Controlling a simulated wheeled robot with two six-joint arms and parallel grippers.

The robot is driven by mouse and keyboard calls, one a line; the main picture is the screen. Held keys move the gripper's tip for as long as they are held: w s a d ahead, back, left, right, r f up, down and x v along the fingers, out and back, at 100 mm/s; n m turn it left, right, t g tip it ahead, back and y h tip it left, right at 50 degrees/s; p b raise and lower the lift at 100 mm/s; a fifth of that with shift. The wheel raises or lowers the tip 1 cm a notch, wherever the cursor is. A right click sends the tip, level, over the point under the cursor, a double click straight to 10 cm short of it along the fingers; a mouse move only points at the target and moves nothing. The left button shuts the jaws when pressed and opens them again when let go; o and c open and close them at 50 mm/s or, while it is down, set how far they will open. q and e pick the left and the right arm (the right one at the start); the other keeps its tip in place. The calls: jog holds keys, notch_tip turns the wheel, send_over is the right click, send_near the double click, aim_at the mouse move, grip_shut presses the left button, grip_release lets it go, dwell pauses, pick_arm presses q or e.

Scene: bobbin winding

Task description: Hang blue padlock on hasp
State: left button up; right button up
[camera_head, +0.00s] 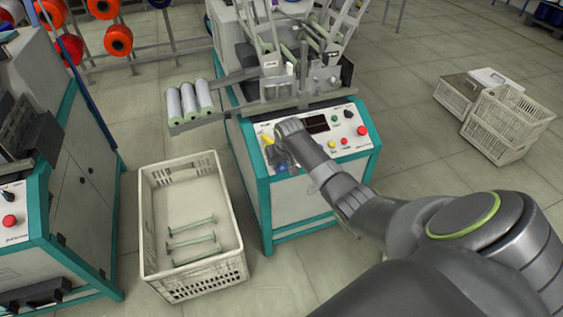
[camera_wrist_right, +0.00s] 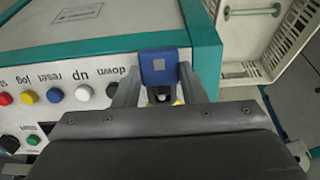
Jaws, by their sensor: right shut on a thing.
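The blue padlock (camera_wrist_right: 159,66) shows in the right wrist view, a blue body with a small grey square on its face. It is between the two fingers of my right gripper (camera_wrist_right: 159,80), which is shut on it. In the head view my right gripper (camera_head: 279,158) is at the left part of the machine's front control panel, and a bit of the blue padlock (camera_head: 283,169) shows at its fingertips. Yellow parts show behind the padlock in the wrist view. I cannot make out the hasp or whether the shackle is on it. My left gripper is out of view.
The teal-framed winding machine (camera_head: 262,205) has buttons and a red knob (camera_head: 362,131) close to my right arm. A white crate (camera_head: 148,235) with several pale green rods stands left of it. Another machine (camera_head: 60,190) is at the left edge. White crates (camera_head: 497,140) lie at right.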

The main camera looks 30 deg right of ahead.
jog(key=shift+s+a+f+p, duration=0.1)
jog(key=shift+s+f+p, duration=0.25)
jog(key=shift+s+p, duration=0.15)
dwell(0.4)
jog(key=o, duration=1.2)
jog(key=shift+o, duration=0.2)
jog(key=shift+w+r, duration=0.1)
jog(key=shift+r, duration=0.55)
jog(key=p+v, duration=0.2)
jog(key=v, duration=1.4)
jog(key=shift+r+p, duration=0.15)
jog(key=shift+p, duration=0.2)
